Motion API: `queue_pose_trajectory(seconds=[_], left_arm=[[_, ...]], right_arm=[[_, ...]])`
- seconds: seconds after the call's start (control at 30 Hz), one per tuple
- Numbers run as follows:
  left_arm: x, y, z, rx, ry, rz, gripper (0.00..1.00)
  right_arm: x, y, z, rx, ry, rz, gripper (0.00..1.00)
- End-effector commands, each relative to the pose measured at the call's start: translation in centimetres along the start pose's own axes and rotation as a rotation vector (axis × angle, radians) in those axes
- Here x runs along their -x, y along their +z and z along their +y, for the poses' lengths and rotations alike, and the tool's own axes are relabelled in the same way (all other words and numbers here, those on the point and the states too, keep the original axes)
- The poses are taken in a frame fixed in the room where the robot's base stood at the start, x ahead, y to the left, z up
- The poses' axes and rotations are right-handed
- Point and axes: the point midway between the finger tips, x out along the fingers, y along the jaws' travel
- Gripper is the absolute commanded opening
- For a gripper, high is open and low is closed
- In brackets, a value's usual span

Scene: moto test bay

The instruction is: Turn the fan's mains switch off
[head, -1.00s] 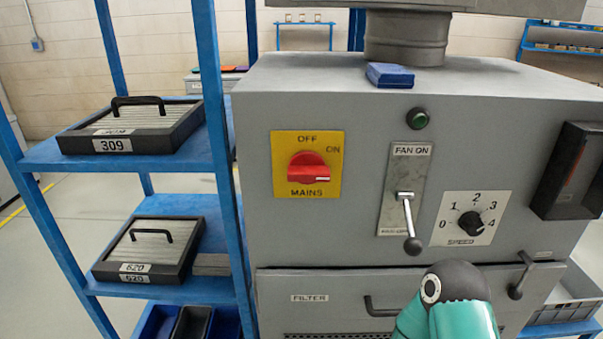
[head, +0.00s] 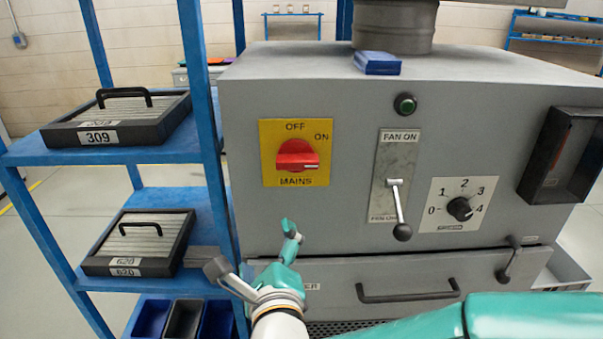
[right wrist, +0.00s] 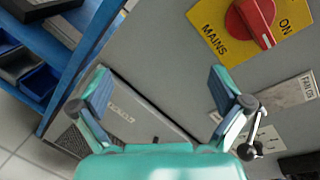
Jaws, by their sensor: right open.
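The mains switch is a red rotary knob (head: 298,156) on a yellow plate (head: 268,178) on the grey cabinet front. Its white-marked end points right, on the ON side; OFF is printed at the top. My right gripper (head: 250,245) is open and empty, below and slightly left of the plate, apart from the knob. In the right wrist view, the open fingers (right wrist: 160,82) spread over the lower cabinet, with the red knob (right wrist: 251,22) beyond them at upper right. My left gripper is not in view.
A fan lever (head: 399,212) hangs down right of the switch, beside a speed dial (head: 460,209). A green lamp (head: 405,104) sits above. The filter drawer handle (head: 408,293) projects below. A blue shelf rack (head: 200,110) with filters stands close on the left.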

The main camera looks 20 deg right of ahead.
Motion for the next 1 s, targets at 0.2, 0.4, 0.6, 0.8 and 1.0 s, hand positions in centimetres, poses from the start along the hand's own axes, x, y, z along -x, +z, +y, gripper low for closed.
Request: queue_pose_trajectory(seconds=[0.2,0.4,0.6,0.8,1.0], left_arm=[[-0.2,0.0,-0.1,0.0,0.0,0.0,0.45],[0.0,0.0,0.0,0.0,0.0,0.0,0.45],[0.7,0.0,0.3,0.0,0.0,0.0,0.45],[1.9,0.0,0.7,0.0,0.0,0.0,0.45],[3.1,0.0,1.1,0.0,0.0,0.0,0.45]], right_arm=[[6.8,3.5,-7.9,-0.657,-0.173,-0.046,1.0],[7.8,3.4,-9.7,-0.825,-0.209,-0.045,1.0],[5.3,3.2,-10.3,-0.823,-0.211,-0.04,1.0],[1.1,3.1,-11.2,-0.82,-0.212,-0.04,1.0],[-3.1,2.9,-12.1,-0.82,-0.21,-0.04,1.0]])
